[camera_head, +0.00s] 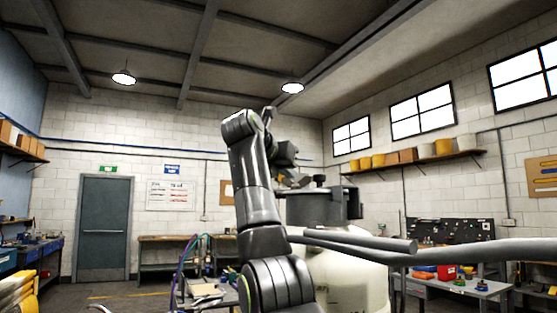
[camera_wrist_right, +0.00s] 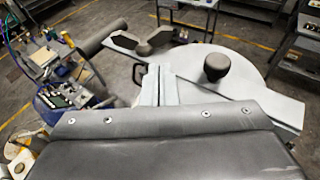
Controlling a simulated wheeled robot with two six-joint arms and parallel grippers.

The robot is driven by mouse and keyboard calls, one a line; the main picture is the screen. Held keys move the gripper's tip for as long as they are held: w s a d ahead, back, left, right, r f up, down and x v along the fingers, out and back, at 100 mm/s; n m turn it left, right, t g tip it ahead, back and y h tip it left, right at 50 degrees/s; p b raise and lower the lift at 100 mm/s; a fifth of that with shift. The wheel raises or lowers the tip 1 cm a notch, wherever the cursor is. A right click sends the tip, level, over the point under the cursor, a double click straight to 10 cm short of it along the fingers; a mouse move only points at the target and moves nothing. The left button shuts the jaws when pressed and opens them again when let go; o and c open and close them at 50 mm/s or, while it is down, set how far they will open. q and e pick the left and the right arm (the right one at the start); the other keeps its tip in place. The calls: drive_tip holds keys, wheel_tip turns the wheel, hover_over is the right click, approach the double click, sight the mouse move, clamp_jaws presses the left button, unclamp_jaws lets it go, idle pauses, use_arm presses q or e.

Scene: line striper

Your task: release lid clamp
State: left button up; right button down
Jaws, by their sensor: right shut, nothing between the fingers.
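The pale tank (camera_head: 352,280) stands in front of me with a dark grey lid assembly (camera_head: 318,208) on top. In the right wrist view the round lid (camera_wrist_right: 262,75) carries a light flat bar (camera_wrist_right: 268,107) and a dark round knob (camera_wrist_right: 216,67). The knob also shows in the head view (camera_head: 319,180). A dark winged part (camera_wrist_right: 124,40) sits at the lid's far left edge; I cannot tell which part is the clamp. My right gripper (camera_head: 292,182) is shut and empty, close above the lid's left side. Contact cannot be judged. My left gripper is not in view.
Grey handlebar tubes (camera_head: 365,243) run right from the tank. A bench (camera_head: 470,285) with tools stands at the right. Another bench (camera_head: 165,239) stands at the back wall. Hoses and a control box (camera_wrist_right: 70,97) lie left of the lid in the wrist view.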

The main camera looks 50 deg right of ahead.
sight(304, 182)
drive_tip(key=p+x, duration=0.1)
drive_tip(key=x, duration=0.1)
drive_tip(key=p+x, duration=0.1)
drive_tip(key=x, duration=0.1)
drive_tip(key=r+x, duration=0.1)
drive_tip(key=x, duration=0.1)
drive_tip(key=shift+w+d+p, duration=0.1)
drive_tip(key=shift+d+p, duration=0.3)
